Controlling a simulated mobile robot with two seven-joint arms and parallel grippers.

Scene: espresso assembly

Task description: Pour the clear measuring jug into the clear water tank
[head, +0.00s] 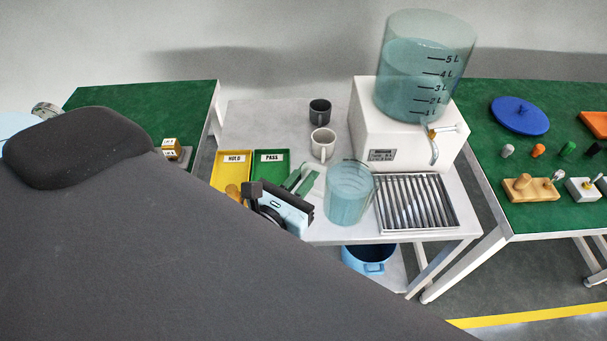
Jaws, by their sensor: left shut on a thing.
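The clear measuring jug (349,196) stands about upright in front of the white box, left of the metal grate, and holds bluish water. My left gripper (302,196) is at the jug's left side, shut on it. My large grey arm hides part of the gripper, so the exact grip is hard to see. The clear water tank (418,82) sits on top of the white box (378,134), up and to the right of the jug. It has litre marks and is partly filled with bluish water. My right gripper is not in view.
A metal drip grate (418,203) lies under the tap (434,142). A dark mug (320,112) and a white mug (323,144) stand behind the jug. Yellow (232,170) and green (283,158) trays lie left. A blue pot (369,260) sits below the table.

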